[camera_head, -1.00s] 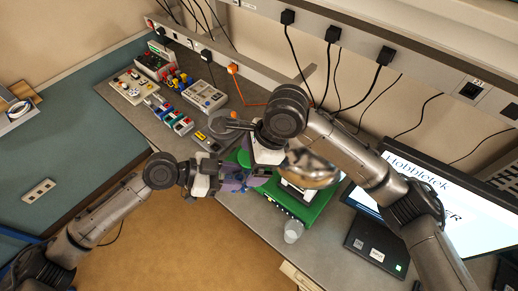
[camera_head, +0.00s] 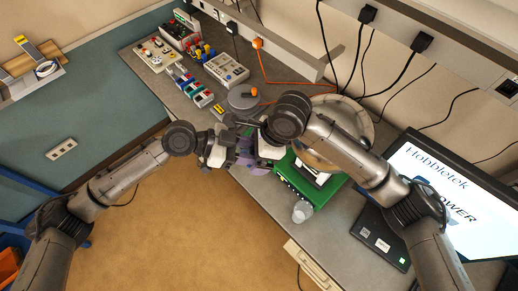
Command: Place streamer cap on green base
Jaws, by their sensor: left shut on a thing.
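The green base (camera_head: 308,194) is a green box on the grey bench, right of my grippers; my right arm crosses above it. My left gripper (camera_head: 238,153) is shut on a purple piece (camera_head: 242,158), which is partly hidden between the two grippers. I cannot tell whether this piece is the streamer cap. My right gripper (camera_head: 262,152) is close against the purple piece from the right; its fingers are hidden. A shiny round metal thing (camera_head: 358,122) shows behind my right forearm, above the green base.
A clear cup (camera_head: 302,212) stands at the green base's front edge.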

